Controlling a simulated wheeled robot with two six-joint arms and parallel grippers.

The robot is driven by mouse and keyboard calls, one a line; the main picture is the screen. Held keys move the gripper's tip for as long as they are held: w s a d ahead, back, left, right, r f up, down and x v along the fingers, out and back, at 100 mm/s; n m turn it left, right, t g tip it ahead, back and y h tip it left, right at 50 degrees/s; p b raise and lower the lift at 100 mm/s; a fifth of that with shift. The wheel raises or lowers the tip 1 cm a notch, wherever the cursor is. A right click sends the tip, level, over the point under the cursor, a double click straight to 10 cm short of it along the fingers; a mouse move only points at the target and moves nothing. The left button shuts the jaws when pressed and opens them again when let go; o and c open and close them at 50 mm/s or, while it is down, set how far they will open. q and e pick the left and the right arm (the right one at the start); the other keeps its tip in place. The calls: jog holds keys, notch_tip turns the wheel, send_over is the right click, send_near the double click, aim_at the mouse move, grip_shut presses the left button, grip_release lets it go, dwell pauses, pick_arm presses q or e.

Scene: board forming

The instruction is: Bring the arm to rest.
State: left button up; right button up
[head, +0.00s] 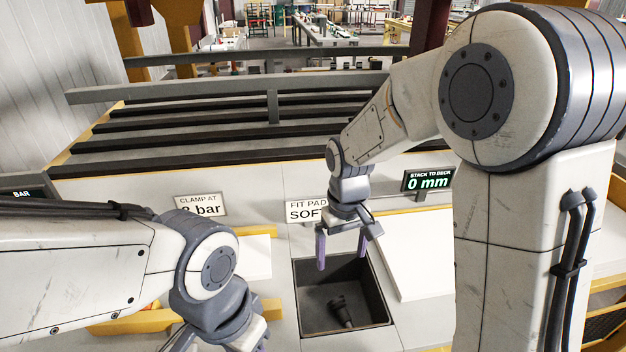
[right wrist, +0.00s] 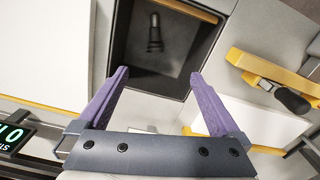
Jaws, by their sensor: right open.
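The left fingers are hidden below the frame edge.
Signs reading "CLAMP AT" (head: 200,206) and "FIT PAD" (head: 305,212) stand behind the bin. A display (head: 427,181) reads 0 mm. A white panel (head: 420,255) lies right of the bin. A slatted rack (head: 230,133) stands behind. A yellow fixture (right wrist: 275,78) shows in the wrist view.

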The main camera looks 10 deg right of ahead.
jog(key=s+a+f+n+b, duration=0.1)
jog(key=s+a, duration=0.3)
jog(key=s, duration=0.6)
jog(key=s+a+n+y+b, duration=0.1)
jog(key=s+a+n+b, duration=0.2)
jog(key=s, duration=0.7)
jog(key=shift+a+f+n+b, duration=0.35)
jog(key=shift+a+n+b, duration=0.1)
jog(key=shift+b, duration=0.35)
